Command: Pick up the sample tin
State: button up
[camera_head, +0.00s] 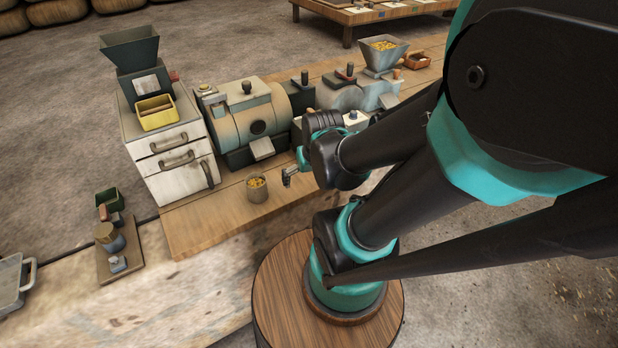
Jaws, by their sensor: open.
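A small round brownish tin (257,193) with yellow bits in it stands upright on the wooden bench; I take it to be the sample tin. It sits in front of the beige and dark drum machine. My gripper (288,181) is just to the right of the tin, low over the bench, with a visible gap between them. The gripper is small in the view and open, with nothing seen in it. My forearm hides part of the bench to the right.
The drum machine (252,120) stands close behind the tin. A white drawer cabinet (172,150) with a yellow box (156,112) stands to the left. A small board (122,245) holds several objects at far left. The bench front (205,232) left of the tin is clear.

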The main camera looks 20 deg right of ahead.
aim_at(256, 183)
jog(key=k+l+z, duration=0.15)
jog(key=k+z, duration=0.35)
jog(key=k, duration=0.15)
jog(key=k+j+z, duration=0.15)
jog(key=z, duration=0.25)
jog(key=k+j+z, duration=0.15)
jog(key=z, duration=0.25)
jog(key=k+j+z, duration=0.2)
jog(key=z, duration=0.2)
jog(key=k+j, duration=0.15)
jog(key=k, duration=0.25)
jog(key=k+j, duration=0.1)
jog(key=k, duration=0.3)
jog(key=k+j, duration=0.15)
jog(key=k, duration=0.2)
jog(key=i+j, duration=0.4)
jog(key=z, duration=0.05)
